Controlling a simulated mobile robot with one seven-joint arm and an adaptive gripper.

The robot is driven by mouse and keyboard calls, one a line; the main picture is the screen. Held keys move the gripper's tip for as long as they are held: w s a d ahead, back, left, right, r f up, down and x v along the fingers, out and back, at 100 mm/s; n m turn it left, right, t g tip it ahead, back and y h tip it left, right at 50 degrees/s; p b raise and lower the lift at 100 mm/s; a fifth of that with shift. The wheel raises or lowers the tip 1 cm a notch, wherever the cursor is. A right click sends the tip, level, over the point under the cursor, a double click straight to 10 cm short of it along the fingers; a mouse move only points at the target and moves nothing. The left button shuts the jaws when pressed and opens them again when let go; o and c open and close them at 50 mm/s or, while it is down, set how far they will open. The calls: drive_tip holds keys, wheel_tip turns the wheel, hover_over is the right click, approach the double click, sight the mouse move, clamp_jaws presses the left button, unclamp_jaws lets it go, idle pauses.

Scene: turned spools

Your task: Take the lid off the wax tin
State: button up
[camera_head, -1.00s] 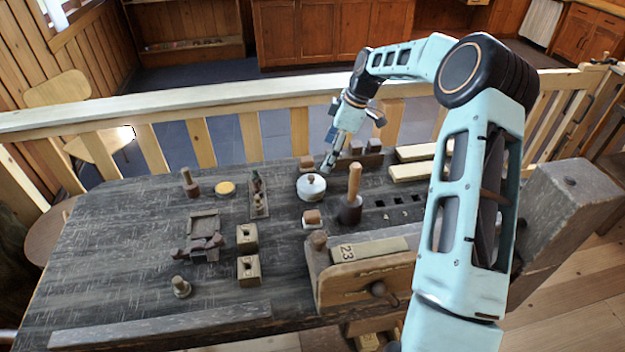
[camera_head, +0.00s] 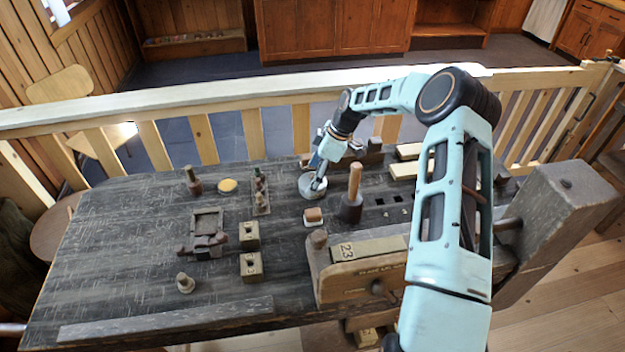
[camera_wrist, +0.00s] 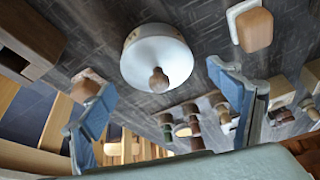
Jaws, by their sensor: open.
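The wax tin (camera_head: 309,192) is a round, pale tin standing on the dark bench, partly hidden behind my gripper in the head view. In the wrist view its white lid (camera_wrist: 157,58) is on, with a small brown knob (camera_wrist: 158,80) at the middle. My gripper (camera_head: 318,184) is over the tin in the head view, pointing down at a tilt. In the wrist view its two blue fingers (camera_wrist: 165,112) are wide apart with nothing between their pads. The knob shows between and beyond the fingers. I cannot tell whether a finger touches the lid.
A dark pot with an upright wooden handle (camera_head: 354,182) stands close right of the tin. A small block on a white base (camera_head: 314,217) is in front. A yellow disc (camera_head: 228,186) and a narrow rack (camera_head: 260,193) are to the left.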

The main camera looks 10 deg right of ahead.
drive_tip(key=shift+f, duration=0.15)
drive_tip(key=c, duration=1.1)
drive_tip(key=shift+o, duration=0.2)
